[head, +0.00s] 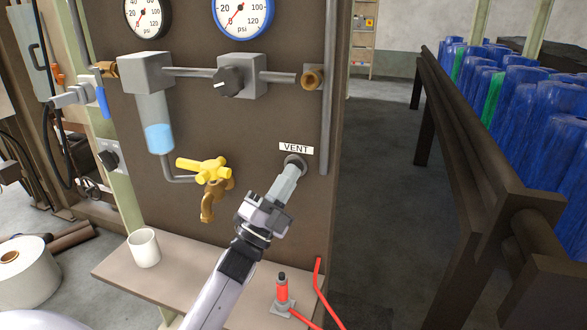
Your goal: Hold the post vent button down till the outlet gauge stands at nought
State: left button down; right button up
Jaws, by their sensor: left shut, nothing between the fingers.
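My left gripper (291,172) is shut and empty. Its fingertips are up against the dark round vent button (296,159) under the white VENT label (296,148) on the brown panel. The fingers hide most of the button, so how far it is pressed does not show. Two gauges are cut off by the top edge: a black-rimmed one (147,17) and a blue-rimmed psi one (243,18) to its right. Neither is visibly labelled as outlet. Both red needles point down-left, near the low end of their scales. My right gripper is not in view.
A yellow-handled tap (204,170) and a bowl with blue liquid (158,137) are left of my arm. Open floor lies right of the panel.

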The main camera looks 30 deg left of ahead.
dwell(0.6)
pick_arm(q)
jog(key=shift+s+d+p, duration=0.2)
jog(key=shift+s+p, duration=0.15)
jog(key=shift+s, duration=0.5)
jog(key=shift+h, duration=0.3)
jog(key=s, duration=0.2)
jog(key=s+d+p, duration=0.1)
jog(key=s, duration=0.2)
jog(key=shift+d+p, duration=0.1)
jog(key=shift+p, duration=0.2)
jog(key=shift+w, duration=0.1)
dwell(0.8)
